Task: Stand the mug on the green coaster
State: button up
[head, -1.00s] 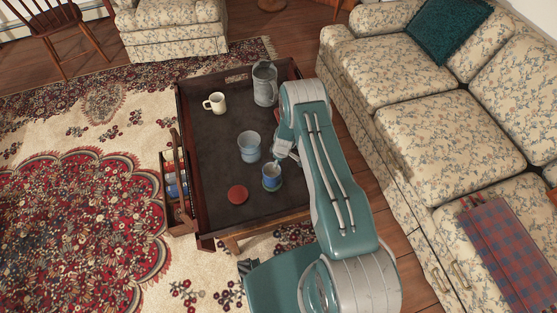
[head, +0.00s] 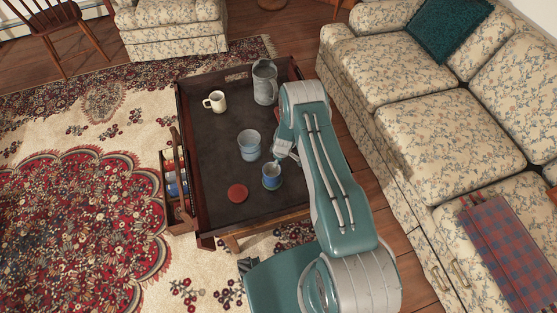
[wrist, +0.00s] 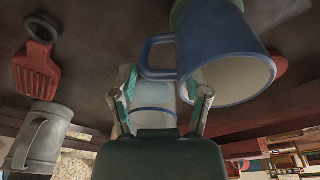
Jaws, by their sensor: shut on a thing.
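The blue mug (head: 271,170) is upright over the green coaster (head: 272,187) at the near right of the dark tray table. In the wrist view the mug (wrist: 222,38) is large, upside down in the picture, with its handle toward my fingers. A bit of the green coaster (wrist: 180,12) shows at its base; I cannot tell if the base touches it. My gripper (wrist: 165,88) is shut on the mug at the handle side. In the head view my arm partly hides the gripper.
A grey-blue cup (head: 249,145) stands close behind the mug. A red coaster (head: 237,194) lies to the left. A cream mug (head: 216,102) and a grey pitcher (head: 264,82) stand farther back. A red slotted utensil (wrist: 35,68) shows in the wrist view.

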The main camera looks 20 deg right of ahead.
jog(key=o, duration=1.4)
jog(key=shift+f, duration=0.1)
jog(key=r, duration=0.4)
jog(key=s+r, duration=0.1)
jog(key=r, duration=0.3)
jog(key=d+r, duration=0.1)
jog(key=r, duration=0.2)
jog(key=shift+s+r, duration=0.25)
jog(key=shift+r, duration=0.15)
